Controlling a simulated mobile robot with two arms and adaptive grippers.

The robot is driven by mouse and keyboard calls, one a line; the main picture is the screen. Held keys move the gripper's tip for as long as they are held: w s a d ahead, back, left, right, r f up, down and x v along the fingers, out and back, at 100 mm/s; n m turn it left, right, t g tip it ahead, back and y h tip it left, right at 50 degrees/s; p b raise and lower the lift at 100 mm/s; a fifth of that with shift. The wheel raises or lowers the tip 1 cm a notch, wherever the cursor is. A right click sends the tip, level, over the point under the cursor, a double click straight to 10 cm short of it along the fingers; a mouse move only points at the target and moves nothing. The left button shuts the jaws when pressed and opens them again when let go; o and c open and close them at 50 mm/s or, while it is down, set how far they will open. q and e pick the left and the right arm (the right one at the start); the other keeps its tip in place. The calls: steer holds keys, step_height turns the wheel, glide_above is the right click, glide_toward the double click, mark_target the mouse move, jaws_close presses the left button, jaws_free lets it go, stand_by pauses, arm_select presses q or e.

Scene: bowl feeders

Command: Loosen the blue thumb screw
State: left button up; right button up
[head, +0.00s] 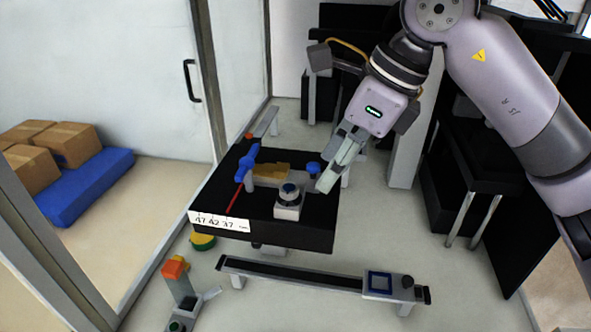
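A small blue knob (313,168), which looks like the blue thumb screw, stands on the right half of the black platform (305,235). My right gripper (327,182) reaches down from the upper right, with its grey fingers pointing down and left. Its fingertips are just right of the blue knob; I cannot tell whether they touch it. The gap between the fingers is not clear from this angle. My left gripper is not in view.
On the platform are a blue lever (246,164), a tan block (270,172) and a grey box with a round dark-blue top (288,203). A rail (300,276) runs in front. Black cabinets (480,150) stand at right; a glass wall is at left.

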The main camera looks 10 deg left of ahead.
mark_target(291, 188)
steer(key=a+f, duration=0.1)
steer(key=a+f+b, duration=0.1)
steer(key=a, duration=0.1)
steer(key=a+f, duration=0.2)
steer(key=shift+w+a, duration=0.25)
steer(key=shift+w, duration=0.15)
steer(key=shift+a+f+b, duration=0.2)
steer(key=shift+f+b, duration=0.15)
steer(key=shift+c, duration=0.3)
jaws_close()
